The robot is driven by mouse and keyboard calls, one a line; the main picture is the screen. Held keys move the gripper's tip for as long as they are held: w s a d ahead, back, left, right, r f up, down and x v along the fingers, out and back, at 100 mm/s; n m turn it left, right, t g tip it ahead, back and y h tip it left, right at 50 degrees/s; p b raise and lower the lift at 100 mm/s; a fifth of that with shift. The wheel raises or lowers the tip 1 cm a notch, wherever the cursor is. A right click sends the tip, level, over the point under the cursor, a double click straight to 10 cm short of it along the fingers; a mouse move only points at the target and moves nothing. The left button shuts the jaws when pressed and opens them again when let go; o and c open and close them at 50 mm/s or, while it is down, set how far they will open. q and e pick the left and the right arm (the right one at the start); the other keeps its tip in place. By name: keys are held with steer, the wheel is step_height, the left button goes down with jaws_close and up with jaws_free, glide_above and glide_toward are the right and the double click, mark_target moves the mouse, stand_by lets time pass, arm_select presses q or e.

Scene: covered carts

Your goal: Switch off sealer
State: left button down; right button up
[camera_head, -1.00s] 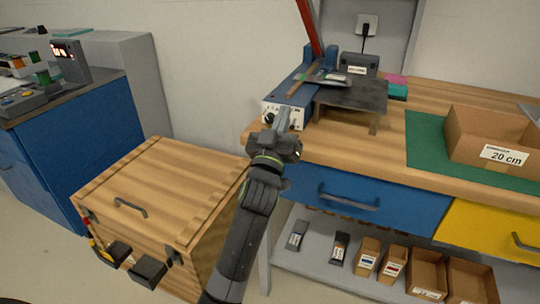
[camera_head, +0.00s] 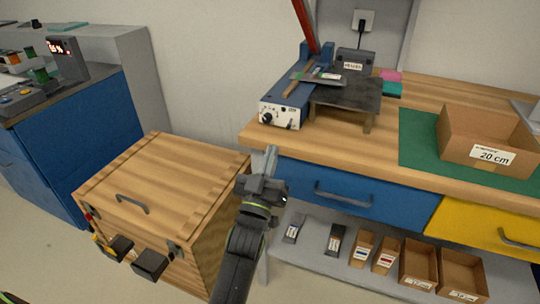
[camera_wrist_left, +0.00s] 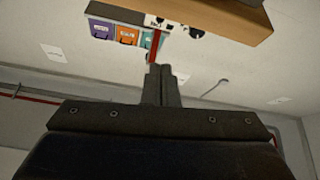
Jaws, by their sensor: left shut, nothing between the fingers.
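The sealer (camera_head: 285,110) stands at the left end of the wooden bench. It has a blue body, a raised red arm and a white front panel with a black knob (camera_head: 267,118) and small controls. The panel shows at the top of the left wrist view (camera_wrist_left: 175,24), partly cut off. My left gripper (camera_head: 270,160) is shut and empty, below and in front of the panel, near the bench's front edge and apart from the sealer. The exact switch position is too small to tell. My right gripper does not show.
A wooden chest (camera_head: 165,195) with a handle stands left of the bench. A blue drawer (camera_head: 350,195) lies under the bench top, with small boxes on the shelf below. A cardboard box (camera_head: 487,140) sits on a green mat. A dark plate (camera_head: 347,93) adjoins the sealer.

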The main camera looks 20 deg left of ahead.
arm_select(q)
steer(key=shift+s+f, duration=0.2)
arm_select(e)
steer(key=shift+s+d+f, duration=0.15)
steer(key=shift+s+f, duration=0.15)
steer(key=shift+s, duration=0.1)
arm_select(q)
steer(key=shift+f, duration=0.1)
